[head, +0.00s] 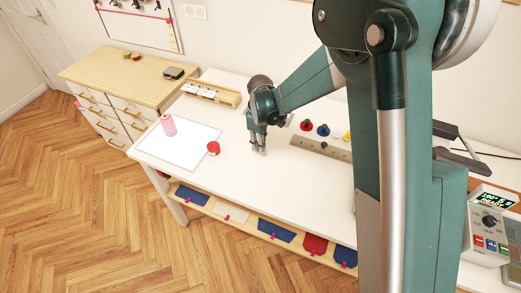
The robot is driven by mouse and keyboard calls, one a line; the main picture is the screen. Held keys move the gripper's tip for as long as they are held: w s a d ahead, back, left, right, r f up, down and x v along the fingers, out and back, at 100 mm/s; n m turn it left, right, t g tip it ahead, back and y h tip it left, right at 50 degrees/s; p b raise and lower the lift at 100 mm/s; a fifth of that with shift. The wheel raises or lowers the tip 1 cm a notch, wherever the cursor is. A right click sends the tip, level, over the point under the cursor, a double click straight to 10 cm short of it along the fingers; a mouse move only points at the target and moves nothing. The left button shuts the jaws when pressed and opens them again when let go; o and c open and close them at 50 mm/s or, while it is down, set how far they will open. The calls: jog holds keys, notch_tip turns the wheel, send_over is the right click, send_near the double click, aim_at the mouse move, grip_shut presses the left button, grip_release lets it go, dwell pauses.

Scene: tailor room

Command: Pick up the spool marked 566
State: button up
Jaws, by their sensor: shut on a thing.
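My gripper (259,148) points down just above or at the white table (240,112), left of the spool rack. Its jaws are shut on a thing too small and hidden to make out. The long rack (325,148) holds a red spool (306,125), a blue spool (323,130) and a yellow spool (347,136); my arm hides its right end. A red and white round item (213,148), perhaps a spool, stands on the table left of my gripper. No number 566 is readable in this view.
A white mat (185,146) with a pink bottle-like item (168,125) lies at the left. A wooden tray (214,94) with pale cards stands at the back. A control box (490,222) is at the right. Folded cloths lie on the shelf below. The table's front middle is clear.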

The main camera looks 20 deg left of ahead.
jog(key=shift+r, duration=2.9)
